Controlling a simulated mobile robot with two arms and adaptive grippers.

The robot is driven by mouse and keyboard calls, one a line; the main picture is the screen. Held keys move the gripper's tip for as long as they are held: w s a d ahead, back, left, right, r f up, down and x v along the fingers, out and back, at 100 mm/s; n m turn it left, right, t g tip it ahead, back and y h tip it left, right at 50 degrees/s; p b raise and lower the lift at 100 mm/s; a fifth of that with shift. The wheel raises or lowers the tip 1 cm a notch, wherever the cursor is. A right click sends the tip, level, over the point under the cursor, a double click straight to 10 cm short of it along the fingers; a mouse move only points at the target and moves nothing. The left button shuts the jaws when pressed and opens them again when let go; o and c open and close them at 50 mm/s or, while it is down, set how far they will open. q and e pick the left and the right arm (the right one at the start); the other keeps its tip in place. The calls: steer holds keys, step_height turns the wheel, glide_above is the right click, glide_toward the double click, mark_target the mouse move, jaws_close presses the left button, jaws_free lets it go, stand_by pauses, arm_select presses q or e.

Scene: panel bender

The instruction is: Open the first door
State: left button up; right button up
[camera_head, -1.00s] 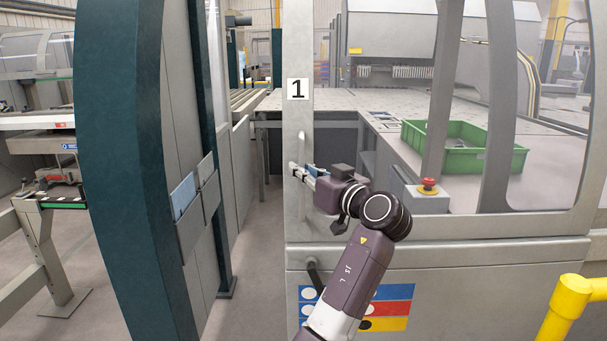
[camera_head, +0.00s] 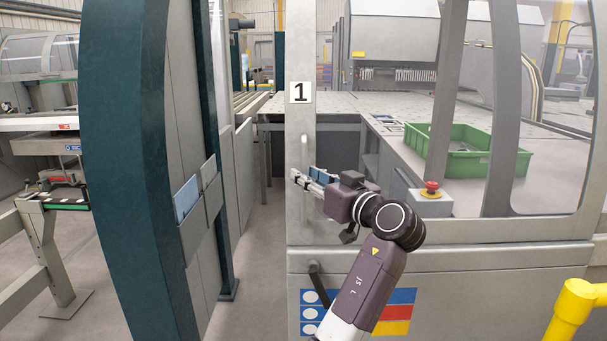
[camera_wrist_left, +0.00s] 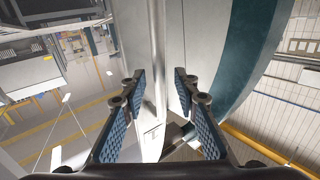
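The first door (camera_head: 301,225) is a grey framed panel with a "1" label (camera_head: 300,92) on its post, and it appears closed. A vertical handle (camera_head: 305,146) stands on that post below the label. My left gripper (camera_head: 303,174) is at the lower part of the handle and partly covers it. In the left wrist view, my left gripper (camera_wrist_left: 160,88) is open, its blue-padded fingers apart. A bright vertical bar (camera_wrist_left: 157,45), apparently the handle, runs between the fingers without visible finger contact. My right gripper is not in view.
A dark green machine column (camera_head: 130,170) stands left of the door, with a narrow floor gap (camera_head: 250,240) between. A yellow rail (camera_head: 572,310) is at lower right.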

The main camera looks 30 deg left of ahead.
arm_select(q)
steer(key=v, duration=0.9)
steer(key=shift+s+d, duration=0.2)
steer(key=shift+d, duration=0.15)
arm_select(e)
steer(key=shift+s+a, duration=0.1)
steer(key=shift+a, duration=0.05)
arm_select(q)
steer(key=shift+r, duration=0.1)
